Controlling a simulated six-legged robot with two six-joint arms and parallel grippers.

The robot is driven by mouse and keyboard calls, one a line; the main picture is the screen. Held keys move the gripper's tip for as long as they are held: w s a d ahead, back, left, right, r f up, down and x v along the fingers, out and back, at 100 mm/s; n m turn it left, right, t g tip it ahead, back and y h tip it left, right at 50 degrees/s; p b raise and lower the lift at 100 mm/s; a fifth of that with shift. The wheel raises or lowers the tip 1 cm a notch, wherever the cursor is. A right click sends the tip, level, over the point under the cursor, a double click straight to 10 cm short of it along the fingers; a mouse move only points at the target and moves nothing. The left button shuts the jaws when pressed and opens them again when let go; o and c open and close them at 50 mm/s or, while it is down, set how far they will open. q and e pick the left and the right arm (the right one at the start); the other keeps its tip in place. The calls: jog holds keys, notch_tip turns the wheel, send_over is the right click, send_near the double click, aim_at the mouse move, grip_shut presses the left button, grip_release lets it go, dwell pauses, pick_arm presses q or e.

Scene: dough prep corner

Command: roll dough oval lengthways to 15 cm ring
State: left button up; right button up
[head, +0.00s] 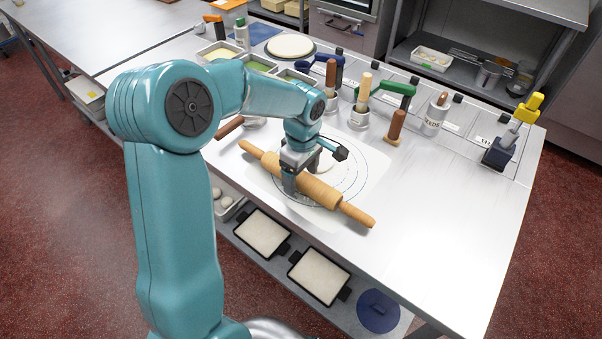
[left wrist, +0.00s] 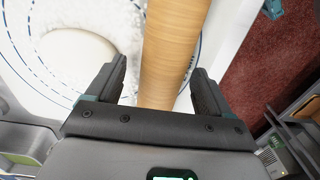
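The rolling pin (head: 318,188), pale wood with a handle at each end, lies diagonally across the white mat (head: 370,166) marked with rings. My left gripper (head: 289,186) is down over the left part of the pin's barrel. In the left wrist view my fingers (left wrist: 160,85) stand on either side of the barrel (left wrist: 172,45), with thin gaps beside it, so they look open around it. The pale dough (left wrist: 75,58) lies flat on the floured mat to the left of the pin; in the head view it is partly hidden behind my gripper (head: 325,162). My right gripper is not in view.
Metal tubs (head: 260,65) sit at the back left. The worktop (head: 450,190) right of the mat is clear.

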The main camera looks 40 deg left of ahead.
pick_arm(q)
jog(key=shift+r+p, duration=2.45)
jog(key=shift+r, duration=1.1)
jog(key=shift+w+f, duration=0.1)
